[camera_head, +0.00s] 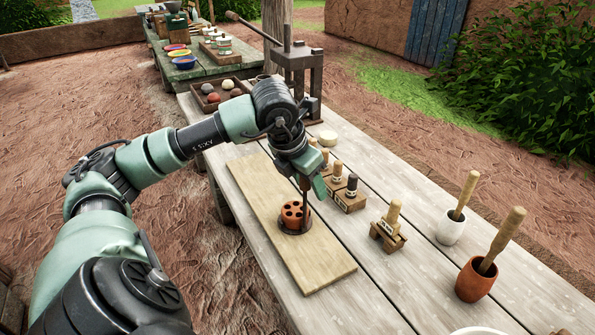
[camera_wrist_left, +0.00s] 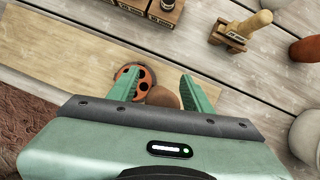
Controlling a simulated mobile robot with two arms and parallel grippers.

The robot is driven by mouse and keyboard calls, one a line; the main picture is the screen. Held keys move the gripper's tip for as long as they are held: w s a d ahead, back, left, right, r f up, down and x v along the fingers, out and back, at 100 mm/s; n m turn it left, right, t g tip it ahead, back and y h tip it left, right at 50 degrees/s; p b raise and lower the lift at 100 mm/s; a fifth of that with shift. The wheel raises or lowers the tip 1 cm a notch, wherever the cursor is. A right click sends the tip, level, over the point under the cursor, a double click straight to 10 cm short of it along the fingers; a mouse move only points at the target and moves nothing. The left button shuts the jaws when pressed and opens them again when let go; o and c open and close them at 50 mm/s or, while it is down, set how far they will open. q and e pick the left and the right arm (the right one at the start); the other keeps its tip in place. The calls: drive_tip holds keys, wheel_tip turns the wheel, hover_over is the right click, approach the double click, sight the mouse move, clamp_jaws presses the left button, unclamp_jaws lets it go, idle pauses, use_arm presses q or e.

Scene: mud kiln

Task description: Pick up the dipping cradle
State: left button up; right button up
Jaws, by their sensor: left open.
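The dipping cradle, an orange round body with dark holes (camera_head: 291,213) and an upright brown handle, stands on a pale wooden board (camera_head: 330,272) on the table. It also shows in the wrist view as an orange holed disc (camera_wrist_left: 148,75). A round brown knob (camera_wrist_left: 164,97), apparently the handle's top, lies between the fingers there. My left gripper (camera_head: 309,184) is above the cradle, pointing down. Its fingers (camera_wrist_left: 160,84) are open on either side of the knob, with gaps visible; I cannot tell whether they touch it. My right gripper is not in view.
Wooden stamps (camera_head: 348,195) stand right of the board, one apart (camera_head: 389,232). Further right are a white mortar (camera_head: 449,231) and an orange mortar (camera_head: 474,283) with pestles. A tall press (camera_head: 297,62) and a tray of balls (camera_head: 207,105) stand behind. The board's front is clear.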

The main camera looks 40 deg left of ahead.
use_arm(q)
clamp_jaws()
drive_tip(key=shift+r, duration=0.1)
drive_tip(key=shift+r, duration=0.1)
wheel_tip(320, 180, up, 20)
drive_tip(key=p, duration=0.4)
drive_tip(key=c, duration=0.7)
unclamp_jaws()
drive_tip(key=shift+f, duration=0.2)
clamp_jaws()
